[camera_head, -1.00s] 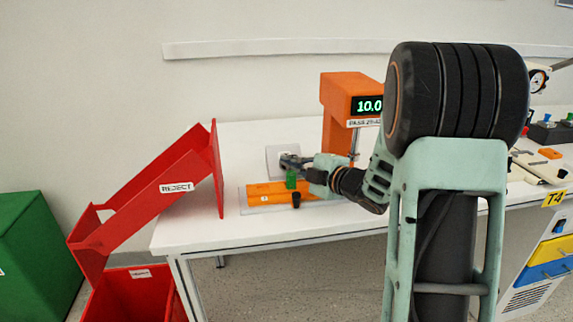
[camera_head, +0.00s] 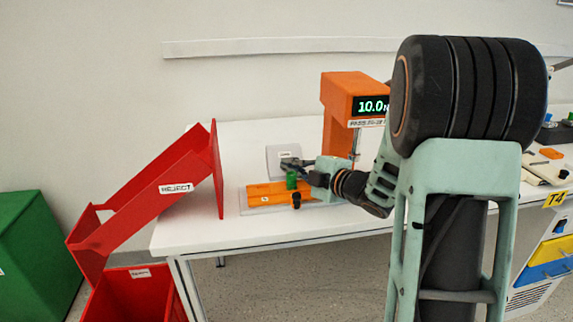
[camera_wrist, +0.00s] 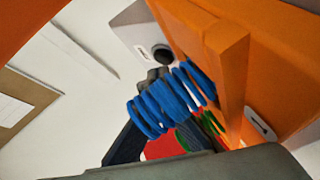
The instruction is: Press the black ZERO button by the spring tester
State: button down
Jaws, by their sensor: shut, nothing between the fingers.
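A grey box with a white label (camera_head: 275,153) stands on the table left of the orange spring tester (camera_head: 345,95), whose display reads 10.0 N. In the wrist view the box carries a round black button (camera_wrist: 161,53) beside the label. In the head view the button cannot be made out behind my gripper (camera_head: 286,163). My gripper is shut and empty. Whether the tips touch the button cannot be told.
An orange fixture (camera_head: 265,195) with a green block (camera_head: 291,179) and a black knob (camera_head: 296,201) sits just below my gripper. The tester's orange column (camera_wrist: 228,75) is close on the right. A red REJECT chute (camera_head: 150,190) stands left; white table is clear between.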

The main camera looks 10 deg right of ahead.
jog(key=shift+s+r+p, duration=0.5)
jog(key=shift+s+r, duration=0.2)
jog(key=shift+r, duration=0.25)
jog(key=shift+s+r+p, duration=0.45)
jog(key=shift+s+r, duration=0.25)
jog(key=shift+r, duration=0.2)
jog(key=shift+r, duration=0.1)
